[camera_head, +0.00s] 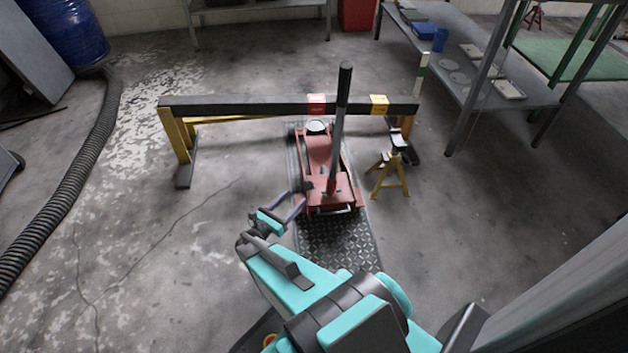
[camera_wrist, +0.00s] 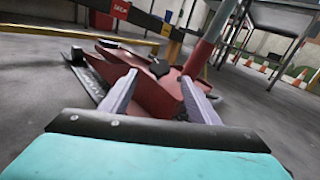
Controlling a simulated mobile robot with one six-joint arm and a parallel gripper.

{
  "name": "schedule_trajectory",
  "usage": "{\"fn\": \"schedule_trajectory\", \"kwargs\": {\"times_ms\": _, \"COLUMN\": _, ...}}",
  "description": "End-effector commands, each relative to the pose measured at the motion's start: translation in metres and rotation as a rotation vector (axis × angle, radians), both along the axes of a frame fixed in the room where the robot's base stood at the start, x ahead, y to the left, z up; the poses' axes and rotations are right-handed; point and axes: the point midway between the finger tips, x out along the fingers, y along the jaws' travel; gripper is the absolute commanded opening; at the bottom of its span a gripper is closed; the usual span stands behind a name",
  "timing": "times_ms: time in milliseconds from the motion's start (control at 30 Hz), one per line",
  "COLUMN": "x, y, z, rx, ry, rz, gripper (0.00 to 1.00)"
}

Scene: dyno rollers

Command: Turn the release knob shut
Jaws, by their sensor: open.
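A red floor jack (camera_head: 322,160) stands on a dark tread plate, with its long handle (camera_head: 340,120) rising from its near end. A small dark knob-like part (camera_head: 307,186) shows at the jack's near left, and I take it for the release knob. In the wrist view a dark part (camera_wrist: 158,68) on the red jack body (camera_wrist: 150,92) lies between and beyond my fingertips. My gripper (camera_head: 303,197) is open beside the jack's near left corner. Its two fingers (camera_wrist: 158,77) are apart with nothing between them. I cannot tell whether a finger touches the knob.
A dark beam (camera_head: 240,106) on yellow legs crosses above the jack's far end. A yellow jack stand (camera_head: 390,172) stands to the right. A grey shelf table (camera_head: 480,85) is at the back right. A ribbed hose (camera_head: 70,190) lies at the left.

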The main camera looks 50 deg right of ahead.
Motion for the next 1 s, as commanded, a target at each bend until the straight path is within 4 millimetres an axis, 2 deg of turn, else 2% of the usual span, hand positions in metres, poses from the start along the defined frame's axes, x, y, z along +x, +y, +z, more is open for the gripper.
{"fn": "schedule_trajectory", "kwargs": {"times_ms": 167, "x": 0.001, "y": -0.005, "z": -0.001, "rx": 0.001, "ry": -0.001, "rz": -0.001, "gripper": 0.56}}
{"fn": "schedule_trajectory", "kwargs": {"times_ms": 367, "x": 0.002, "y": -0.021, "z": -0.001, "rx": 0.001, "ry": -0.001, "rz": -0.002, "gripper": 0.56}}
{"fn": "schedule_trajectory", "kwargs": {"times_ms": 1000, "x": 0.008, "y": -0.097, "z": -0.002, "rx": 0.001, "ry": -0.002, "rz": -0.001, "gripper": 0.56}}
